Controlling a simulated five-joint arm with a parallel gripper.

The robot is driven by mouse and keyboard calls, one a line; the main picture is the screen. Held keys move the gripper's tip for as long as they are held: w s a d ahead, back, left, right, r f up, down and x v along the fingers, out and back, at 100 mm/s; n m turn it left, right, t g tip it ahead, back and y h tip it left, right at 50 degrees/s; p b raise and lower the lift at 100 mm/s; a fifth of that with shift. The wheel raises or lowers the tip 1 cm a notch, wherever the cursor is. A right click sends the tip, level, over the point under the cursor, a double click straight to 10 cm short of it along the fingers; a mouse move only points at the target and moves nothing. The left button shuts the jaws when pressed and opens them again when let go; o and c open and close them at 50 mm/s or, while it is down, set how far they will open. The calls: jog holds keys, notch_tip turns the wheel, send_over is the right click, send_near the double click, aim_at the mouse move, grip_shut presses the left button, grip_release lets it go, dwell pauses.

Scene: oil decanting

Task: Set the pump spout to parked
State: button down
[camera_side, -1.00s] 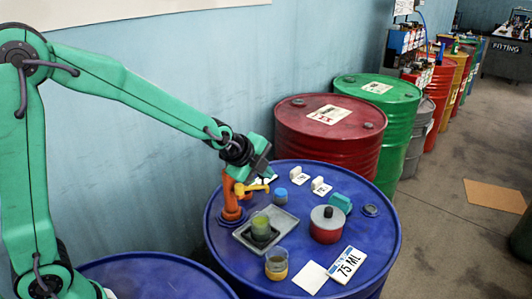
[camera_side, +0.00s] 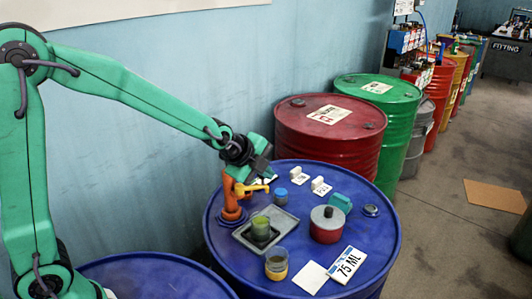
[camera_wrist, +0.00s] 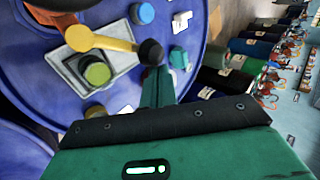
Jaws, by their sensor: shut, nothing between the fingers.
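The orange pump (camera_side: 231,204) stands on the blue drum, with its yellow spout (camera_side: 254,187) pointing right toward the tray side. In the wrist view the yellow spout (camera_wrist: 103,40) reaches over the grey tray and ends near a dark round knob (camera_wrist: 150,52). My gripper (camera_side: 266,174) is shut and empty, close above the spout's outer end. In the wrist view my gripper's fingertips (camera_wrist: 157,72) are together just beside the dark knob. I cannot tell whether they touch it. Small white tags (camera_side: 320,187) stand behind the spout, their lettering too small to read surely.
The grey tray (camera_side: 286,233) holds a cup of green liquid (camera_side: 260,227). Nearby are a blue cap (camera_side: 281,194), a red-and-grey pot (camera_side: 326,226), a teal block (camera_side: 340,203), a glass with amber contents (camera_side: 276,265) and a "75 ML" card (camera_side: 348,264). The blue drum's rim (camera_side: 394,262) bounds them.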

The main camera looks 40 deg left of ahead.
jog(key=shift+s+r, duration=0.1)
jog(key=shift+r, duration=0.05)
dwell(0.3)
jog(key=v, duration=0.7)
jog(key=shift+s+r, duration=0.15)
jog(key=shift+s, duration=0.05)
dwell(0.5)
